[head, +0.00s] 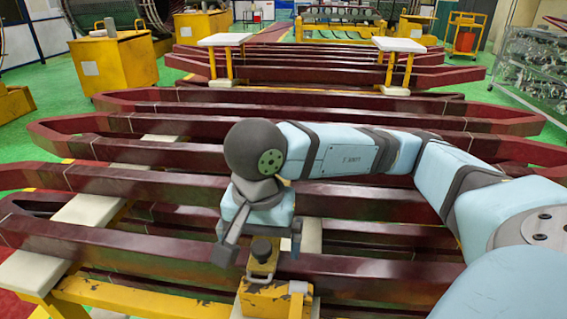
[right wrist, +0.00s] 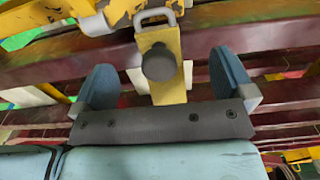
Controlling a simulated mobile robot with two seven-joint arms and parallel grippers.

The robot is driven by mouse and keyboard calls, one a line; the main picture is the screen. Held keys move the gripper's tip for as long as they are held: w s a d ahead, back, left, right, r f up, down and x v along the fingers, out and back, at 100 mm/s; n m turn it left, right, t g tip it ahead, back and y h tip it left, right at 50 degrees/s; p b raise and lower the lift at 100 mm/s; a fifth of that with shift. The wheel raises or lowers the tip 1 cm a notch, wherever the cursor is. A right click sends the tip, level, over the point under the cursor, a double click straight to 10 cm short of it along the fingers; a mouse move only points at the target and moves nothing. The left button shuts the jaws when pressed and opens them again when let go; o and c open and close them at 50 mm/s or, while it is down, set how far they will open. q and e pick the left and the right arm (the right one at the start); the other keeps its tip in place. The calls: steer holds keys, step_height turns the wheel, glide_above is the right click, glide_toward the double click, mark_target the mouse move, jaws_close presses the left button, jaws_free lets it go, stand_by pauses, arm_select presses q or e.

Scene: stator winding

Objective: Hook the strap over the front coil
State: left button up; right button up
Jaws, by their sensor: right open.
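The front coil (head: 130,248) is a long dark red bar running across the front of the head view. A worn yellow piece (head: 277,300) with a grey metal loop (head: 262,281) and a dark round knob (head: 262,251) stands at its front side; it looks like the strap, but I cannot be sure. My right gripper (head: 260,247) is open above the knob. In the right wrist view, the knob (right wrist: 159,62) and yellow piece (right wrist: 171,90) lie between the spread blue fingers of my right gripper (right wrist: 165,80), with gaps on both sides. My left gripper is not in view.
More dark red coils (head: 330,195) lie in rows behind, on pale pads (head: 92,208). A yellow frame (head: 125,297) runs along the front. Two white-topped yellow stands (head: 225,40) (head: 399,45) rise farther back. Green floor (head: 45,100) is open at the left.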

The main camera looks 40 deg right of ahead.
steer(key=shift+r+p, duration=0.9)
steer(key=shift+r, duration=1.65)
